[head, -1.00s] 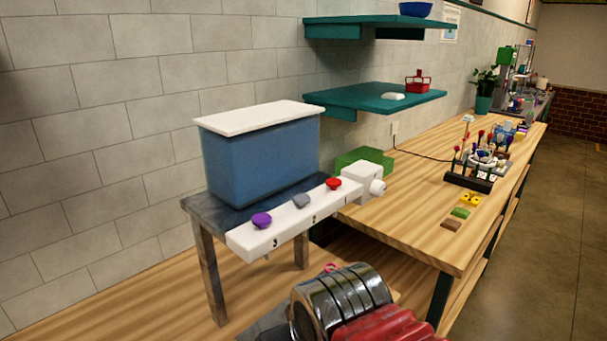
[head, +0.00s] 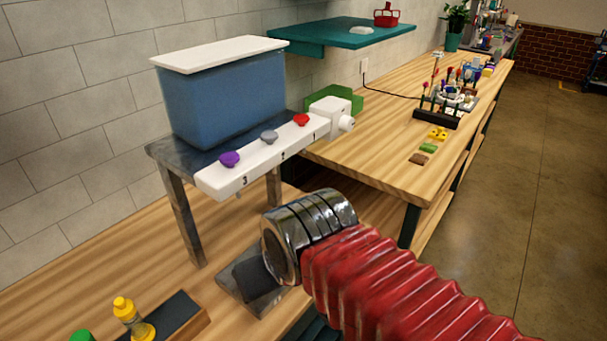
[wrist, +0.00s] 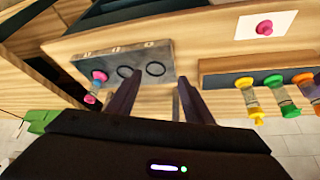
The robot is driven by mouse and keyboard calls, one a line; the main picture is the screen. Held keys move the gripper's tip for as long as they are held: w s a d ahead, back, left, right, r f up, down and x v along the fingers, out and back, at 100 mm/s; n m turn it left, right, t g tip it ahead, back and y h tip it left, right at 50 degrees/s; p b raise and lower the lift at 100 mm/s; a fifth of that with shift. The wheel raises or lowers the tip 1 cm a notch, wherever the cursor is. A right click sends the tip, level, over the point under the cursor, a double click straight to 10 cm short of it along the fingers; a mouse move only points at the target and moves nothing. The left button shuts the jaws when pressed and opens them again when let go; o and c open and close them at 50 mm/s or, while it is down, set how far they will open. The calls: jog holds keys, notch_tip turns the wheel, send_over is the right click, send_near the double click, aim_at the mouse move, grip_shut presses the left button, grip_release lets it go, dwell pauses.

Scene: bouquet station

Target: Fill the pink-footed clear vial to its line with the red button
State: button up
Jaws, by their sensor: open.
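A small vial with pink ends (wrist: 95,86) stands at the left end of a grey metal plate with dark rings in the wrist view. Its fill level and line are too small to make out. My gripper (wrist: 150,92) is open and empty, its fingers pointing toward the plate, to the right of the vial. In the head view the red button (head: 300,120) is on the white dispenser bar (head: 235,178), beside a grey button (head: 268,137) and a purple button (head: 229,159). My arm hides part of the metal plate (head: 240,282) there.
A blue tank (head: 225,105) with a white lid stands on a grey stand behind the bar. A dark rack (wrist: 222,80) holds vials with yellow, green and orange ends. A pink piece (wrist: 264,28) lies on a white square. A green tray (head: 345,103) is on the right-hand bench.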

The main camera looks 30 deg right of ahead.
jog(key=shift+c, duration=0.2)
grip_shut()
dwell(0.6)
dwell(1.1)
